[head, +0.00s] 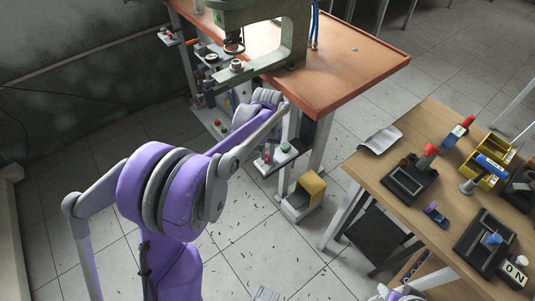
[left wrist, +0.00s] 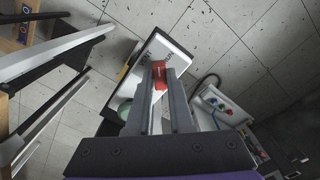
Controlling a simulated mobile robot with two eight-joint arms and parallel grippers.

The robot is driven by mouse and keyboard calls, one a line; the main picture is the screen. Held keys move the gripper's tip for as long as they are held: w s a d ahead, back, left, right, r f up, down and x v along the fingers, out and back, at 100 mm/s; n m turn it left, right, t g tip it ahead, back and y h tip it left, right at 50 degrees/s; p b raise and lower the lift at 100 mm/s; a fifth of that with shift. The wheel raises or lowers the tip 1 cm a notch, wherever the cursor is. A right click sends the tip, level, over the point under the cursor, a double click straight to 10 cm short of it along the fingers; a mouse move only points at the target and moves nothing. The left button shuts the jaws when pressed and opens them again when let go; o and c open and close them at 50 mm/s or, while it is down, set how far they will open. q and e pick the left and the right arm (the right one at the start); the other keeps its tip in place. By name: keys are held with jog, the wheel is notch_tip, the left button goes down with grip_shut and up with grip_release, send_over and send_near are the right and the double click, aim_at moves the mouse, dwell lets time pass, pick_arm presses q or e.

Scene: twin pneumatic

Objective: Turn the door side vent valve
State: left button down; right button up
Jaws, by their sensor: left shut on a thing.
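In the left wrist view, a small red handle (left wrist: 159,69) sits between the tips of my left gripper (left wrist: 160,85), which is shut on it. I take it to be the vent valve's handle. It stands over a white panel with black edges (left wrist: 178,58). A round green knob (left wrist: 125,108) is just left of the fingers on the same panel. In the head view my left arm reaches toward the press table, and its fingertips cannot be made out clearly. A piece of my right arm shows at the bottom edge, without clear fingers.
A second panel with red and blue buttons (left wrist: 225,106) and a dark cable stands right of the fingers. The orange-topped press table (head: 355,65) is beyond my left arm. A workbench with devices (head: 395,178) is at right. A yellow-topped box (head: 312,185) stands on the floor.

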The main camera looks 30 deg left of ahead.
aim_at(267, 156)
pick_arm(q)
jog(key=n, duration=0.4)
jog(key=shift+n, duration=0.3)
jog(key=shift+n+b, duration=0.3)
jog(key=shift+n, duration=2.2)
jog(key=c, duration=0.8)
grip_release()
jog(key=shift+r, duration=0.1)
notch_tip(267, 156, up, 11)
jog(key=p, duration=0.1)
